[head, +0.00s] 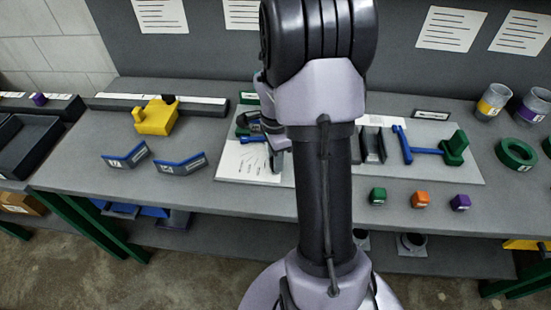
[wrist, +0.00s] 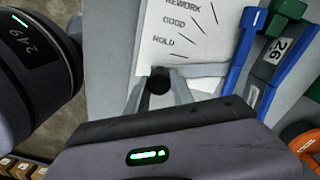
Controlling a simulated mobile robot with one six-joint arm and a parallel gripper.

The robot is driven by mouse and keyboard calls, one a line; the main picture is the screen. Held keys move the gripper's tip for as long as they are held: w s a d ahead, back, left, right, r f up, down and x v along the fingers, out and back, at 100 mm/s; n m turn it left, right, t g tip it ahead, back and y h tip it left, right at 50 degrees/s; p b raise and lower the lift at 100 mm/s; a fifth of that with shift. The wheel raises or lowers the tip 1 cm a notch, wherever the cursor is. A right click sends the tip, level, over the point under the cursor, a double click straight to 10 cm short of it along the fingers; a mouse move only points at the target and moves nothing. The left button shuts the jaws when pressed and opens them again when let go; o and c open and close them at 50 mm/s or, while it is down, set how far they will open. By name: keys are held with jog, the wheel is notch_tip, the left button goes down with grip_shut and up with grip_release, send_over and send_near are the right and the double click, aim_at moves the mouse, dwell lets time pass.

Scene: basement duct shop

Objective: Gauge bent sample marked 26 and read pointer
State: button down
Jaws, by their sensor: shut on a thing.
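In the wrist view my gripper (wrist: 158,78) is shut on a small black round knob (wrist: 158,84) at the lower edge of a white card (wrist: 180,35). The card reads REWORK, GOOD and HOLD beside several short lines. The bent sample marked 26 (wrist: 278,50), grey with blue edges, is to the right of the card, close to green blocks (wrist: 288,10). Contact between them is unclear. No pointer needle can be made out. In the head view the card (head: 245,165) shows beside my arm, which hides most of my gripper and the knob.
Two blue-edged bent samples (head: 127,155) (head: 182,163) lie on the bench at left, near a yellow block (head: 156,117). Right of my arm are a grey channel (head: 373,147), a green-and-blue fixture (head: 454,147) and green, orange and purple cubes (head: 420,200). A green ring (head: 516,154) lies far right.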

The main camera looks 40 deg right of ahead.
jog(key=shift+s+d+r+n+p, duration=0.1)
jog(key=shift+s+d+n+p, duration=0.25)
jog(key=shift+d+n, duration=0.3)
jog(key=shift+s+d+n+p, duration=0.25)
jog(key=shift+d+n+p, duration=0.2)
jog(key=shift+d+n, duration=0.2)
jog(key=d+n+p, duration=0.3)
jog(key=d+n, duration=0.3)
jog(key=shift+s+d+p, duration=0.1)
jog(key=shift+d+p, duration=0.15)
jog(key=shift+p, duration=0.15)
jog(key=w+d+n+p, duration=0.1)
jog(key=n, duration=0.1)
jog(key=w+d+n+p, duration=0.1)
jog(key=d+n, duration=0.1)
jog(key=w+d+n+p, duration=0.1)
jog(key=d+n, duration=0.1)
jog(key=shift+d+p, duration=0.25)
jog(key=shift+p, duration=0.15)
jog(key=shift+w+d+n+p, duration=0.35)
jog(key=shift+w+d+n, duration=0.25)
jog(key=shift+n, duration=0.25)
jog(key=shift+w+d+n+p, duration=0.35)
jog(key=shift+w+n, duration=0.35)
jog(key=shift+n, duration=0.15)
jog(key=c, duration=1.1)
grip_release()
